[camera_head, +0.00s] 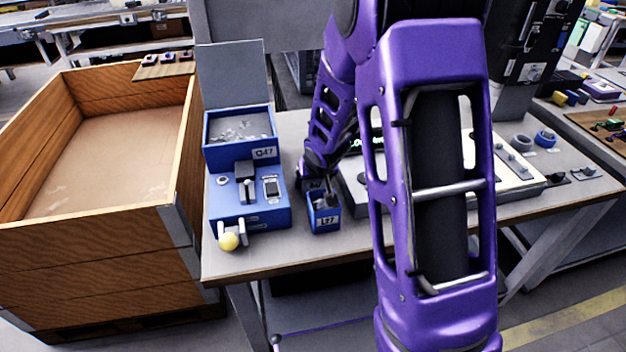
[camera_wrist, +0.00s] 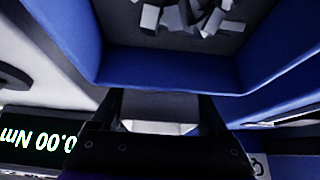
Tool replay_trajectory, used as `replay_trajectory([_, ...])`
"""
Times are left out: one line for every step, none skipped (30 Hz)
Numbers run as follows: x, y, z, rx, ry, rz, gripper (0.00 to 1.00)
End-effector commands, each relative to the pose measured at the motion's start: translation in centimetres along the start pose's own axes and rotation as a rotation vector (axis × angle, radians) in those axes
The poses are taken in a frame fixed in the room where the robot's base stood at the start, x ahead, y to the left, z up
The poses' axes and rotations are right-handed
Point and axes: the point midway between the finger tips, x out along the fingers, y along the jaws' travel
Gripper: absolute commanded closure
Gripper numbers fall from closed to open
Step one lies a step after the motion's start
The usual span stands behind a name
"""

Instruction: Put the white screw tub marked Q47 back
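I see no white tub marked Q47. A Q47 label is on the blue bin (camera_head: 240,157) of the feeder unit at the left of the table; grey pieces lie in that bin. A small blue tub (camera_head: 325,220) with a white label, seemingly L37, stands right of the feeder. My gripper (camera_head: 318,184) is low at this tub's back edge. In the wrist view a blue tub (camera_wrist: 165,76) holding grey screws fills the top. The fingers of my gripper (camera_wrist: 162,108) are apart, with a pale patch between them. Whether they clamp a part of the tub is unclear.
The blue feeder unit (camera_head: 250,208) has a yellow ball (camera_head: 228,241) at its front. A large wooden crate (camera_head: 100,225) stands left of the table (camera_head: 350,252). A torque display reading 0.00 Nm (camera_wrist: 38,135) is close beside my gripper. My arm hides much of the table's middle.

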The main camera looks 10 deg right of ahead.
Motion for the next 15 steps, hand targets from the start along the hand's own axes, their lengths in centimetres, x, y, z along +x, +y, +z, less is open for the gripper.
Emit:
replay_trajectory([0.8, 0.0, 1.4, -0.001, -0.027, 0.001, 0.12])
replay_trajectory([0.8, 0.0, 1.4, -0.001, -0.027, 0.001, 0.06])
replay_trajectory([0.8, 0.0, 1.4, -0.001, -0.027, 0.001, 0.00])
replay_trajectory([0.8, 0.0, 1.4, -0.001, -0.029, 0.002, 0.00])
replay_trajectory([0.8, 0.0, 1.4, -0.001, -0.029, 0.002, 0.00])
replay_trajectory([0.7, 0.0, 1.4, -0.001, -0.029, 0.002, 0.00])
replay_trajectory([0.5, 0.0, 1.4, -0.001, -0.028, 0.002, 0.00])
replay_trajectory([0.3, 0.0, 1.4, -0.001, -0.028, 0.002, 0.00])
replay_trajectory([-0.1, 0.0, 1.3, -0.001, -0.027, 0.002, 0.00])
replay_trajectory([-0.5, 0.0, 1.3, 0.000, -0.027, 0.002, 0.00])
replay_trajectory([-1.0, 0.1, 1.2, 0.001, -0.027, 0.003, 0.00])
replay_trajectory([-1.7, 0.1, 1.2, 0.002, -0.026, 0.004, 0.00])
replay_trajectory([-2.4, 0.1, 1.1, 0.002, -0.023, 0.004, 0.00])
replay_trajectory([-3.2, 0.1, 1.0, 0.002, -0.021, 0.003, 0.00])
replay_trajectory([-4.2, 0.1, 0.8, 0.003, -0.017, 0.003, 0.00])
